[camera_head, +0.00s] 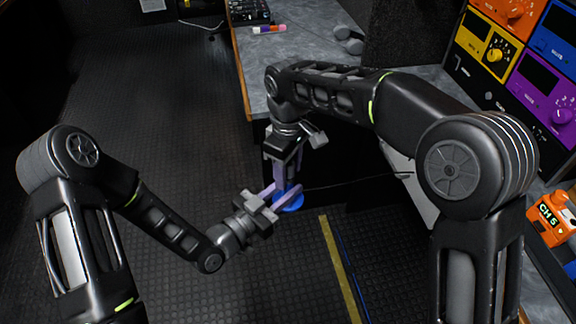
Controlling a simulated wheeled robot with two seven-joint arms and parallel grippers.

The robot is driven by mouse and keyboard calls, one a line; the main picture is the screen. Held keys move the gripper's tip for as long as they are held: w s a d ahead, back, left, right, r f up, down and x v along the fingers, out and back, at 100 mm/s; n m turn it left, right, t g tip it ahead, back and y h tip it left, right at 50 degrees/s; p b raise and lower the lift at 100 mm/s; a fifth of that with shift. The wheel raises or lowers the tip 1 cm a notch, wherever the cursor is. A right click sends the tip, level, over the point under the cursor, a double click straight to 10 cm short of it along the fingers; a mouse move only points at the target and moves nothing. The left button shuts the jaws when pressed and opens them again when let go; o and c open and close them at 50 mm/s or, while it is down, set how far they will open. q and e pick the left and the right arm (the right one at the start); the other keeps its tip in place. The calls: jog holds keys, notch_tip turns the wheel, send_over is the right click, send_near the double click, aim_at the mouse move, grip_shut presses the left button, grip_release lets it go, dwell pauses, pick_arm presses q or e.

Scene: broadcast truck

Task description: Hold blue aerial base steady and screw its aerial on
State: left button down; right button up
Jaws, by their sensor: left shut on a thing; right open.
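The blue aerial base (292,204) shows as a round blue disc at the middle of the view, low by the desk's near end. My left gripper (283,196) reaches it from the left and is shut on it; its fingers hide part of the base. My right gripper (288,178) points down just above the base, with its fingers apart. Whether the aerial is between those fingers is hidden. A thin dark line (360,181) runs from near the base to the right; I cannot tell whether it is a cable or the aerial.
A grey desk (295,70) holds a mixer (249,12) and small coloured items (268,29). A rack of coloured panels (520,50) and an orange CH 5 unit (553,218) stand at the right. The dark floor has a yellow strip (341,270) and is open at left.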

grip_shut()
dwell(0.3)
dwell(0.4)
jog(key=shift+o, duration=0.8)
grip_release()
notch_tip(320, 180, up, 8)
jog(key=shift+f, duration=0.25)
jog(key=shift+w, duration=0.1)
